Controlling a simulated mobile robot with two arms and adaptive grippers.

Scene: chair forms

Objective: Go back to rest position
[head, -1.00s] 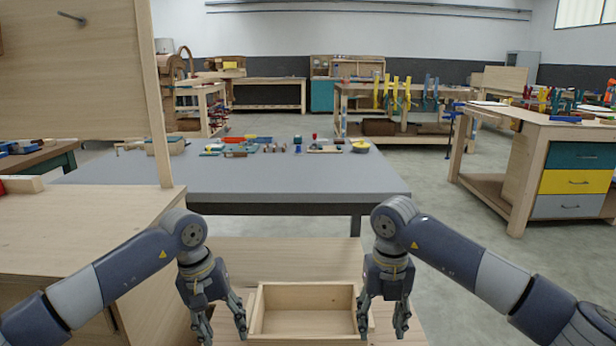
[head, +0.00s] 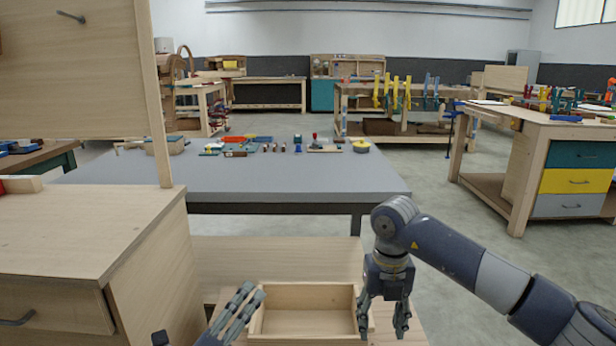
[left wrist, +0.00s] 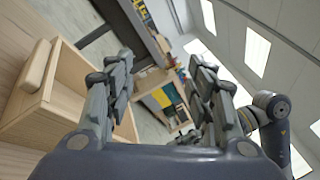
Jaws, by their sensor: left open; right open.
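My left gripper (head: 238,310) is low in the head view, just left of an open wooden box (head: 305,339), with its fingers pointing up and to the right. In the left wrist view, its fingers (left wrist: 158,85) are spread with nothing between them. Most of my left arm is out of the head view. My right gripper (head: 383,325) hangs fingers down by the box's right side, open and empty. I cannot tell whether it touches the box. My right arm also shows at the right of the left wrist view.
The box looks empty and rests on a low wooden surface (head: 280,257). A wooden cabinet (head: 90,225) with a drawer stands close at left. A grey table (head: 280,180) with several small tools is ahead. A drawer bench (head: 525,160) stands at right. Floor between them is clear.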

